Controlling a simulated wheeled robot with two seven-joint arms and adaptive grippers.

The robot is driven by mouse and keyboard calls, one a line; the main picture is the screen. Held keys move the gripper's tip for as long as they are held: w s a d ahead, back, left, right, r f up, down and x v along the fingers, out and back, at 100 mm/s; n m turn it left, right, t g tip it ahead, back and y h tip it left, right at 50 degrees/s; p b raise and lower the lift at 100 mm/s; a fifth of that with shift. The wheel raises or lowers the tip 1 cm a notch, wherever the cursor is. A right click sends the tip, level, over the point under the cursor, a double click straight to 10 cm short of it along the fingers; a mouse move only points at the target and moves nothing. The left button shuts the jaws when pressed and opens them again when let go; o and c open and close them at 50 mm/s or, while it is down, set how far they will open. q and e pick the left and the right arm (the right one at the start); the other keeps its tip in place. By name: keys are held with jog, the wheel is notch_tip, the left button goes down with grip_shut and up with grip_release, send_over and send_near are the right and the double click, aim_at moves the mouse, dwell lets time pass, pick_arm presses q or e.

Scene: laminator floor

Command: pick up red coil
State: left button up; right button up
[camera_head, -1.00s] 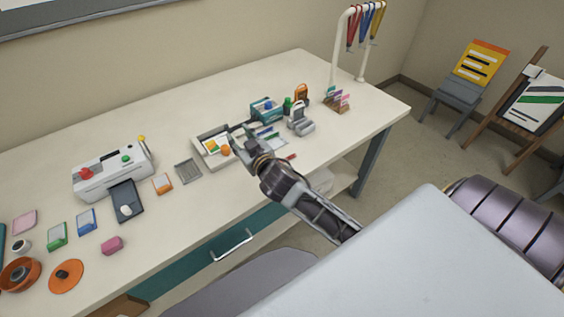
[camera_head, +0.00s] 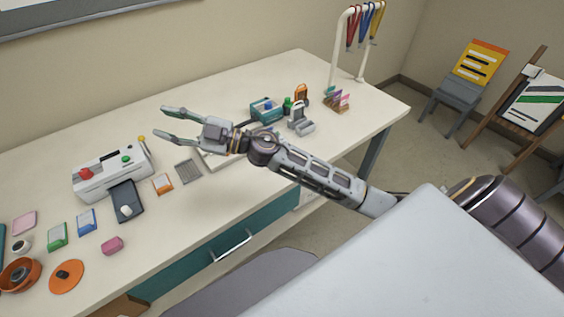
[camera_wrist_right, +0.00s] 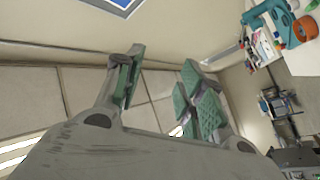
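A red hanging item (camera_head: 354,27) is on the white rack (camera_head: 334,50) at the back right of the desk, beside blue and yellow ones. It is too small to tell if it is a coil. My right gripper (camera_head: 163,123) reaches left above the desk near the white machine, far from the rack. Its fingers are spread and empty, also in the wrist view (camera_wrist_right: 163,62). My left gripper is out of view.
The white machine (camera_head: 112,172) with red and green buttons stands on the desk (camera_head: 190,215).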

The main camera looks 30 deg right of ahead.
notch_tip(320, 180, down, 6)
jog(key=s+a+f+n+g+h, duration=0.1)
jog(key=s+a+n+g+h, duration=0.1)
jog(key=n+g, duration=0.5)
jog(key=d+f+m+g+h, duration=0.1)
jog(key=d+f+g+h, duration=0.35)
jog(key=d+f, duration=0.2)
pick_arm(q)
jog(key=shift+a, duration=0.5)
pick_arm(e)
jog(key=w+d+f+m+g+h, duration=0.1)
jog(key=d+m+h, duration=0.4)
jog(key=d, duration=2)
jog(key=h, duration=0.6)
jog(key=shift+w+d+f, duration=0.2)
jog(key=shift+w+f, duration=0.1)
jog(key=shift+w, duration=0.05)
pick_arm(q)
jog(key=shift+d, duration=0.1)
